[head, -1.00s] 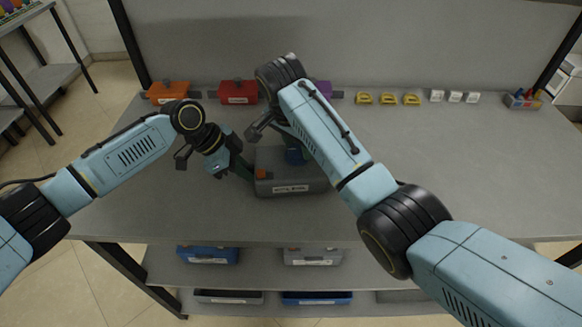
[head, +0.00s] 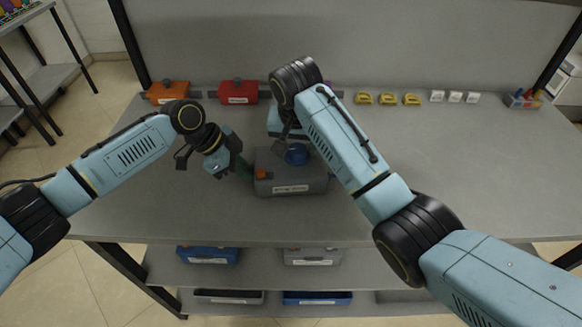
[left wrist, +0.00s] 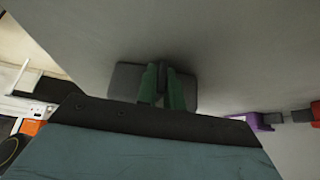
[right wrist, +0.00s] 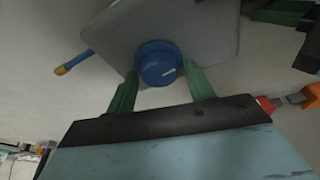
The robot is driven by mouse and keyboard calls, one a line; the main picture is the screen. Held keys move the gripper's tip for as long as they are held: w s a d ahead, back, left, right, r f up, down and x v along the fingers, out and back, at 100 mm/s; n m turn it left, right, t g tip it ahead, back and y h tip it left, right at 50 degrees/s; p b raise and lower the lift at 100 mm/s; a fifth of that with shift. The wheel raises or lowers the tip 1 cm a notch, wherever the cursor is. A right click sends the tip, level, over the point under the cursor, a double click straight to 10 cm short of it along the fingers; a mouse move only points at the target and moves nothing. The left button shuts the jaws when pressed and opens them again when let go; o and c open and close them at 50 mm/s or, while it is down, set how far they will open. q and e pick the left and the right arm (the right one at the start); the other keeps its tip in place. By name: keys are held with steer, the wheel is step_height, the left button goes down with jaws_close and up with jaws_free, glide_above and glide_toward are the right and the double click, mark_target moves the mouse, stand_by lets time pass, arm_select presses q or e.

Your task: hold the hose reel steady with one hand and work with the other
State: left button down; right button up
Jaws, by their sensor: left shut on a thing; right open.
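The only unit between my grippers, which I take as the hose reel (head: 310,181), is a grey box with a front label too small to read. A blue knob (head: 297,155) with a pale mark is on it, and an orange part (head: 261,174) sits at its left end. My left gripper (head: 243,168) is at the box's left side; in the left wrist view its green fingers (left wrist: 162,85) are shut on a grey part. My right gripper is open; in the right wrist view its fingers (right wrist: 160,76) stand either side of the knob (right wrist: 158,64). Contact with the knob is unclear.
An orange box (head: 168,93) and a red box (head: 238,92) stand along the back. Yellow pieces (head: 388,99), white blocks (head: 455,97) and a small tray (head: 522,101) are farther right. Bins sit on shelves below. The table's right side is clear.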

steer(key=n+y, duration=0.1)
steer(key=n, duration=0.4)
steer(key=shift+n, duration=0.3)
steer(key=n+y, duration=0.1)
steer(key=n, duration=0.3)
steer(key=shift+g, duration=0.3)
steer(key=shift+c, duration=0.3)
